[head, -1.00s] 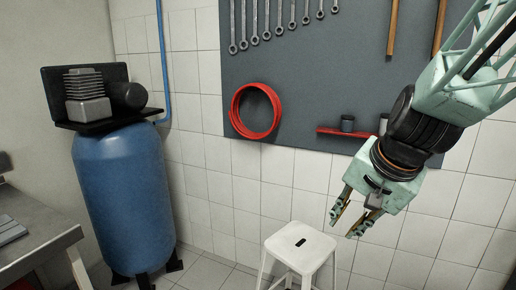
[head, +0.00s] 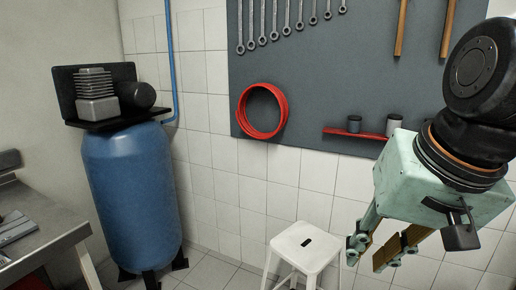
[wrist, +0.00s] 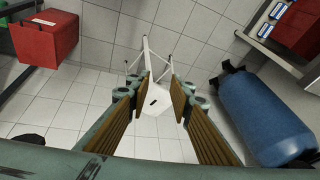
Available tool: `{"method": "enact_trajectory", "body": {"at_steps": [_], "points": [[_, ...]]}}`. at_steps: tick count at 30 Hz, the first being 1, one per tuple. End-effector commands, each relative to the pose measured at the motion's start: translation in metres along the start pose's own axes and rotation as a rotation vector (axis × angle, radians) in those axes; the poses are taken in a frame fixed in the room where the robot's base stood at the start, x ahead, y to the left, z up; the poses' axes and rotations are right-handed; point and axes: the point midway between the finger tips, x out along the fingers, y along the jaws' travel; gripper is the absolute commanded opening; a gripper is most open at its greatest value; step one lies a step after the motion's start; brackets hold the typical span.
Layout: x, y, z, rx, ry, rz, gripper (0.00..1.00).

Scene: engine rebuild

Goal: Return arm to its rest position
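My gripper (head: 368,258) hangs at the right of the head view, its two fingers pointing down and left. The fingers are apart with nothing between them. In the wrist view my gripper (wrist: 156,108) also shows both ribbed finger pads spread wide. A white stool (head: 303,246) stands on the floor to the left of the gripper in the head view. The same stool (wrist: 152,100) shows beyond the open fingers in the wrist view. Nothing is held.
A blue compressor tank (head: 132,195) stands at the left, beside a metal workbench (head: 40,242). A grey pegboard (head: 310,90) carries wrenches, a red hose coil (head: 262,111) and a small red shelf (head: 355,134). A red box (wrist: 45,38) shows in the wrist view. Floor around the stool is clear.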

Motion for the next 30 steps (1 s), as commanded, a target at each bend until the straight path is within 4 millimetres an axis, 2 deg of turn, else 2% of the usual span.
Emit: {"method": "enact_trajectory", "body": {"at_steps": [12,18,24,30], "points": [[-0.039,0.022,0.061,-0.171,-0.016,0.05,0.2],[-0.051,0.033,0.084,-0.233,-0.024,0.074,0.2],[-0.056,0.04,0.095,-0.261,-0.029,0.087,0.2],[-0.057,0.04,0.096,-0.265,-0.03,0.088,0.2]]}}
